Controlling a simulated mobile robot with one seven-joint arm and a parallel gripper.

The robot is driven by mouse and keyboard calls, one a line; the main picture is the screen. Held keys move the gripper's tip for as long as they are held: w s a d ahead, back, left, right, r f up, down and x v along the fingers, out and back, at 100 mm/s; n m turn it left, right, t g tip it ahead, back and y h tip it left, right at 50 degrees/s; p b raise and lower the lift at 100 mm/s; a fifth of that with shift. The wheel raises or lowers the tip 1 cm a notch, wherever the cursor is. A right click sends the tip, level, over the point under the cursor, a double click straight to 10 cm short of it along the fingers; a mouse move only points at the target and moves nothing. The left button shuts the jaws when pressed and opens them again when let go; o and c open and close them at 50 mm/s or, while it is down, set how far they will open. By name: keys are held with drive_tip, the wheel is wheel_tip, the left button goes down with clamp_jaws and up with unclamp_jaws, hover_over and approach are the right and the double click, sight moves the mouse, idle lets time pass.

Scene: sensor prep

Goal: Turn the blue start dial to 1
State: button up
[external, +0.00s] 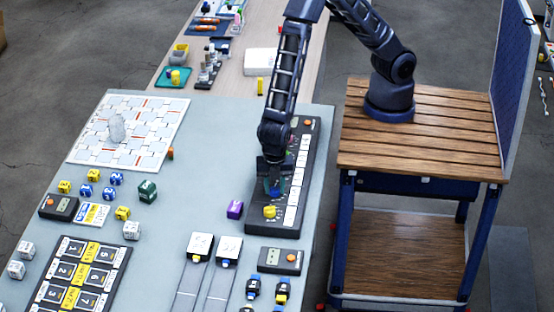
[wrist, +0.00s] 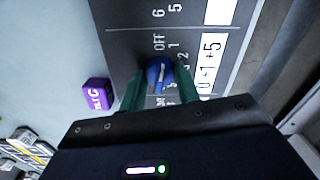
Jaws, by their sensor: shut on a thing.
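The blue start dial (wrist: 158,74) sits on a dark control panel (wrist: 130,20), with OFF, 1 and 2 printed around it. Its pale pointer line runs roughly toward the OFF and 1 labels; I cannot tell exactly which it meets. My gripper (wrist: 159,80) has its green fingers on either side of the dial, shut on it. In the external view my gripper (external: 272,184) reaches down onto the panel (external: 309,134), and hides most of the dial.
A yellow knob (external: 270,212) is near the panel's front end. A purple cube (external: 235,209) stands just left of the panel; the wrist view shows it too (wrist: 97,94).

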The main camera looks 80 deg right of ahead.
sight(274, 186)
drive_tip(key=shift+m, duration=1.8)
drive_tip(key=o, duration=1)
drive_tip(key=shift+r, duration=0.1)
wheel_tip(274, 186, up, 11)
drive_tip(key=shift+f, duration=0.15)
